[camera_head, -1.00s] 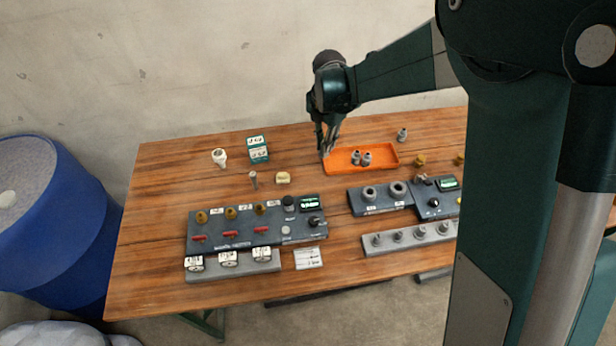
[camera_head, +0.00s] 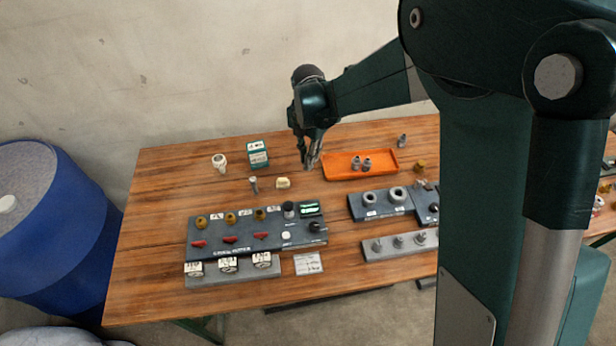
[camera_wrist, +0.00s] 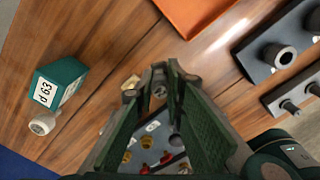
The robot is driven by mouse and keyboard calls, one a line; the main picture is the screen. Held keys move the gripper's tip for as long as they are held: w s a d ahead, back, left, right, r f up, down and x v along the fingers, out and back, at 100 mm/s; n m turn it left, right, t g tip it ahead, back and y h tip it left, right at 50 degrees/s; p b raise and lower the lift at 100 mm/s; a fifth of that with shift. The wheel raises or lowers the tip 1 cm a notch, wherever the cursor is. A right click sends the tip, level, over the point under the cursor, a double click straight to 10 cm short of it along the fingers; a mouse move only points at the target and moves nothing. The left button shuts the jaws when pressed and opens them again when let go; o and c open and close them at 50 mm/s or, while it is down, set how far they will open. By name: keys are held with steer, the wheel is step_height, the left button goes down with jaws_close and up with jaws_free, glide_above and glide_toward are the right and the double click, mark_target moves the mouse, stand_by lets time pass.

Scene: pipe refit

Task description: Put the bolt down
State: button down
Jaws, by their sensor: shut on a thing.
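My gripper (camera_head: 311,163) hangs above the back middle of the wooden table, to the left of the orange tray, with its fingers pointing down. In the wrist view my gripper (camera_wrist: 167,78) is shut on a small grey round-ended piece, which I take to be the bolt (camera_wrist: 160,91). Only its end shows between the fingertips; the rest is hidden. In the head view I cannot make out the bolt within the fingers.
The orange tray (camera_head: 384,170) holds two grey fittings. A teal box (camera_head: 257,157), a white fitting (camera_head: 219,163), a small upright grey piece (camera_head: 253,184) and a cream block (camera_head: 283,182) stand to the left. A dark control panel (camera_head: 265,238) lies in front.

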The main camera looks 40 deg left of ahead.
steer(key=shift+f, duration=2.45)
steer(key=shift+f+b, duration=0.45)
steer(key=shift+f, duration=1.45)
steer(key=shift+f, duration=0.15)
steer(key=c, duration=2.4)
jaws_free()
steer(key=shift+r+p, duration=0.65)
steer(key=shift+r, duration=5.5)
